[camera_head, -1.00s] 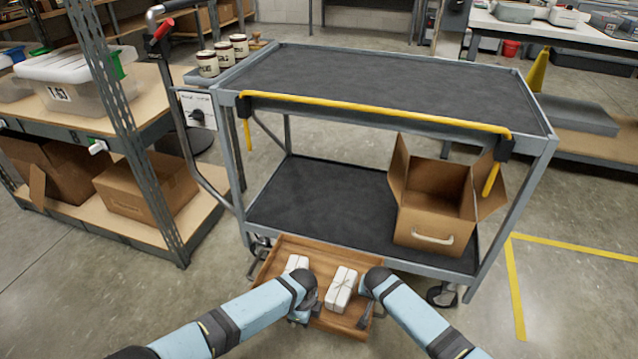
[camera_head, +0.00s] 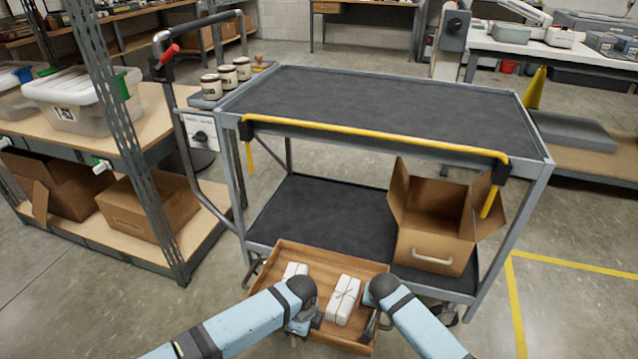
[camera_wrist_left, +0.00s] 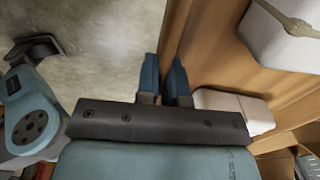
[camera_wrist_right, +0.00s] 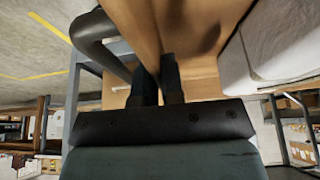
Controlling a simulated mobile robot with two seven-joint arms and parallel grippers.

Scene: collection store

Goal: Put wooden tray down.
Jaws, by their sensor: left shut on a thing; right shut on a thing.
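The wooden tray (camera_head: 330,268) is in the head view, low in front of the cart, with two white tied packages (camera_head: 343,300) (camera_head: 295,270) in it. My left gripper (camera_head: 300,325) is shut on the tray's left side; its fingers straddle the wall in the left wrist view (camera_wrist_left: 167,80). My right gripper (camera_head: 370,325) is shut on the tray's right side, as the right wrist view (camera_wrist_right: 158,80) shows. The tray's far edge overlaps the cart's lower shelf (camera_head: 310,215) in the picture. Whether it touches the shelf I cannot tell.
An open cardboard box (camera_head: 432,250) stands on the right of the lower shelf. The shelf's left and middle are bare. The cart's top (camera_head: 380,105) is clear, with a yellow bar (camera_head: 375,137) along its near edge. Shelving (camera_head: 150,150) stands at left.

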